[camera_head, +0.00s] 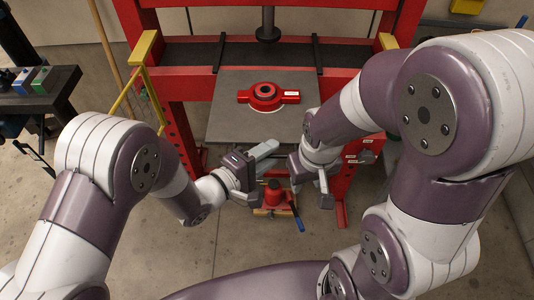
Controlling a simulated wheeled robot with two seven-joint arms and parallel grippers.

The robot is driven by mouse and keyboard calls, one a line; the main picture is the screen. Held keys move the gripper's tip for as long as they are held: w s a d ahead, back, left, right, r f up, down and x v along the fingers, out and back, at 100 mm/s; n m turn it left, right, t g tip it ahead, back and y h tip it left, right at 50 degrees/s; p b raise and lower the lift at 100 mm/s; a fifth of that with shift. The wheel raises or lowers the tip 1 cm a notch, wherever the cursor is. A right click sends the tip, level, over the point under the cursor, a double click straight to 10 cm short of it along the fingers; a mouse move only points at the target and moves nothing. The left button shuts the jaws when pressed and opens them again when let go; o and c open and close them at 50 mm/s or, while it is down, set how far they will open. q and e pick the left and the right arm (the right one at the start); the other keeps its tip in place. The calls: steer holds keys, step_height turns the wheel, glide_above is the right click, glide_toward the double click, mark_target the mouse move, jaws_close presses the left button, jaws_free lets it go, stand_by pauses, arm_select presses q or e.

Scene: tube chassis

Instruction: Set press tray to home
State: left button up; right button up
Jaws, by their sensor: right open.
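The press tray (232,120) is a flat grey plate sticking out from the red press toward me. A red round fixture (265,96) with a side arm and a white label sits on it. My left gripper (262,173) is below the tray's front edge, its fingers apart and pointing right. My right gripper (310,189) is just right of it, below the tray's front right corner, open with its fingers pointing down. Neither gripper visibly holds the tray. My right forearm hides part of the tray's right side.
The red press frame (178,90) stands around the tray, with a dark ram (268,25) above. A red jack (273,192) with a blue-ended handle (298,222) is low between my grippers. Yellow brackets (143,48) flank the frame. A dark bench (45,98) stands left.

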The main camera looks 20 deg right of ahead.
arm_select(q)
jaws_close()
steer(key=w+d, duration=0.2)
steer(key=w, duration=0.5)
steer(key=w+d, duration=0.2)
steer(key=w, duration=0.5)
steer(key=w+d, duration=0.2)
steer(key=w, duration=0.5)
steer(key=shift+w+f, duration=0.1)
steer(key=shift+f, duration=0.15)
steer(key=shift+r, duration=0.1)
steer(key=shift+c, duration=0.3)
jaws_free()
steer(key=shift+o, duration=0.3)
steer(key=shift+w, duration=0.2)
